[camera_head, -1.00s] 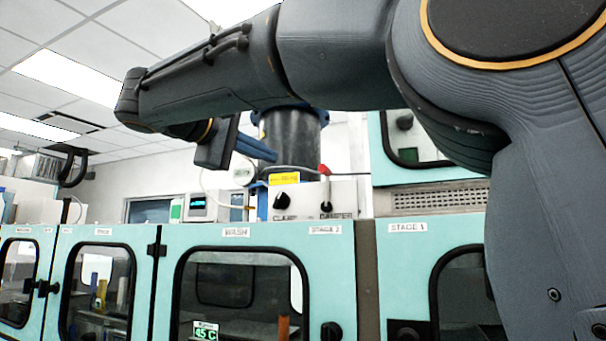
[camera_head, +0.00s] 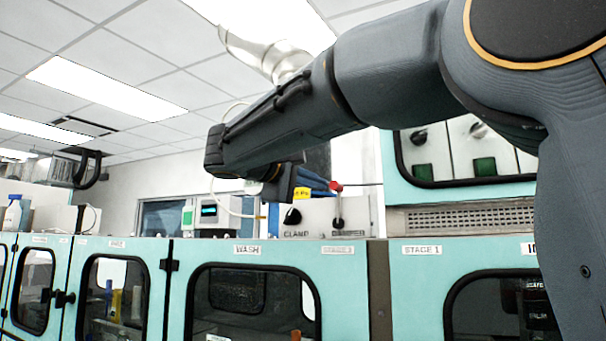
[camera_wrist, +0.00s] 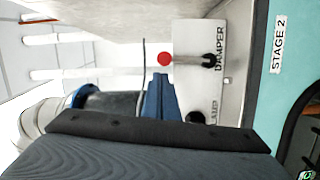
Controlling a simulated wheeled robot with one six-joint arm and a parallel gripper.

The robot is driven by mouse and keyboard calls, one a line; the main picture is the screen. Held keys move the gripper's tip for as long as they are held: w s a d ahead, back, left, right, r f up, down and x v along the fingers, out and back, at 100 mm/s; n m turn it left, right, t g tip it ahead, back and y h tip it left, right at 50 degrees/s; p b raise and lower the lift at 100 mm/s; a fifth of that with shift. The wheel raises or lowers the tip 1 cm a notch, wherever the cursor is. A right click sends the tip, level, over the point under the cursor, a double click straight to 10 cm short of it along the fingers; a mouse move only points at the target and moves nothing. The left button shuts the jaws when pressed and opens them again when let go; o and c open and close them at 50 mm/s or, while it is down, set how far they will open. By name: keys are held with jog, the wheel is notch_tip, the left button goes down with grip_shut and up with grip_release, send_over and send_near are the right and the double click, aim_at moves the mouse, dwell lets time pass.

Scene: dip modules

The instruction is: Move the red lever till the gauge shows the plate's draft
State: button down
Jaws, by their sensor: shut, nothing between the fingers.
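The red lever (camera_head: 337,188) stands upright on a pale panel (camera_head: 318,214), with a red ball on a thin stem. In the wrist view its red ball (camera_wrist: 165,59) points left from a black pivot labelled DAMPER. My gripper (camera_head: 328,185) has blue fingers, shut and empty, with their tips close beside the red ball. In the wrist view the fingertips (camera_wrist: 161,76) lie just below the ball, and I cannot tell if they touch it. The gauge face is not readable.
A black CLAMP knob (camera_head: 292,216) sits left of the lever on the same panel. A white device with a display (camera_head: 209,210) stands further left. Turquoise cabinets (camera_head: 345,262) run below, and another cabinet (camera_head: 395,188) rises at the right.

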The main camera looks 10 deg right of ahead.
jog(key=shift+s+d+f, duration=0.1)
jog(key=shift+s+d, duration=0.1)
jog(key=shift+d, duration=0.1)
jog(key=b, duration=0.1)
jog(key=s+d+m+b, duration=0.1)
jog(key=b, duration=0.1)
jog(key=shift+d, duration=0.25)
dwell(0.3)
jog(key=shift+a, duration=0.1)
